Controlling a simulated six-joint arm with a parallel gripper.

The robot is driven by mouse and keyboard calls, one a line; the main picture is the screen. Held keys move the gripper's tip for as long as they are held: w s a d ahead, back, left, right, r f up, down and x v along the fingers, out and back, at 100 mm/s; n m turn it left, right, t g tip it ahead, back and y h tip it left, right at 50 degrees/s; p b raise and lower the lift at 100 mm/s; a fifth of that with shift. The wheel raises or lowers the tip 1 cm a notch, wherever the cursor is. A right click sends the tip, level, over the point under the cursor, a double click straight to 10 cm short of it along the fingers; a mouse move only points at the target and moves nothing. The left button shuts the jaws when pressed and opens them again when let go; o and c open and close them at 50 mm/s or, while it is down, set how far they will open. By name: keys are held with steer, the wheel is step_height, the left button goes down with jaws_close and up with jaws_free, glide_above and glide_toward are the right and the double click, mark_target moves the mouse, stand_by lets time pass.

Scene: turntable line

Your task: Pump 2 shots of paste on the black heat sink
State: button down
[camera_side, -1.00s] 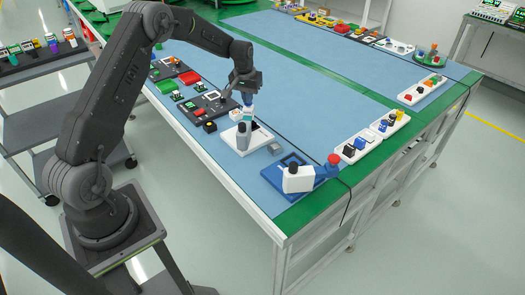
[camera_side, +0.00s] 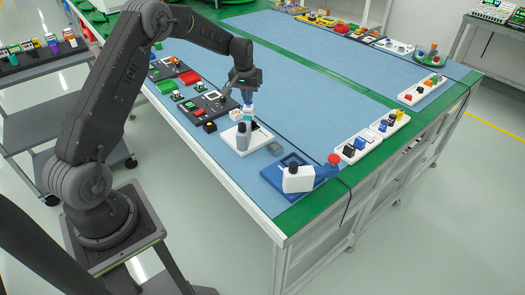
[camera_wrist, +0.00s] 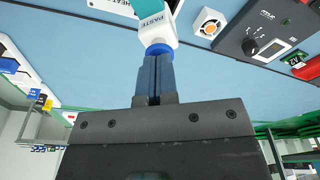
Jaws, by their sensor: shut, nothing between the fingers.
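The paste pump bottle (camera_side: 247,112) stands upright beside the white plate. In the wrist view the paste bottle (camera_wrist: 158,30) shows a white label reading PASTE and a blue top. My gripper (camera_side: 247,91) is above the bottle, pointing down. In the wrist view my gripper (camera_wrist: 154,62) has its fingers together, with the tips at the blue top; whether they touch it I cannot tell. A small dark piece (camera_side: 256,126) shows on the white plate (camera_side: 230,138), partly hidden; I cannot tell whether it is the black heat sink.
A grey bottle with a dark cap (camera_side: 242,138) stands on the plate's near side. A grey block (camera_side: 274,148) lies to its right.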

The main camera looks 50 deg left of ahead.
steer(key=shift+r, duration=1.95)
steer(key=shift+r, duration=0.1)
steer(key=s+d+r+m+t, duration=0.1)
steer(key=s+d+r, duration=0.5)
steer(key=d+r, duration=0.2)
steer(key=s+d+r+m+t, duration=0.1)
steer(key=s+d+r+m, duration=0.1)
steer(key=s+d+r, duration=0.45)
steer(key=s+d+m+t, duration=0.1)
steer(key=s+d, duration=0.4)
steer(key=s, duration=0.4)
steer(key=s+d+r+m+t, duration=0.1)
steer(key=s+d+m, duration=0.1)
steer(key=s+d, duration=0.4)
steer(key=s, duration=0.4)
steer(key=shift+s+d+r+h, duration=0.15)
steer(key=shift+s+h, duration=0.1)
steer(key=shift+h, duration=0.15)
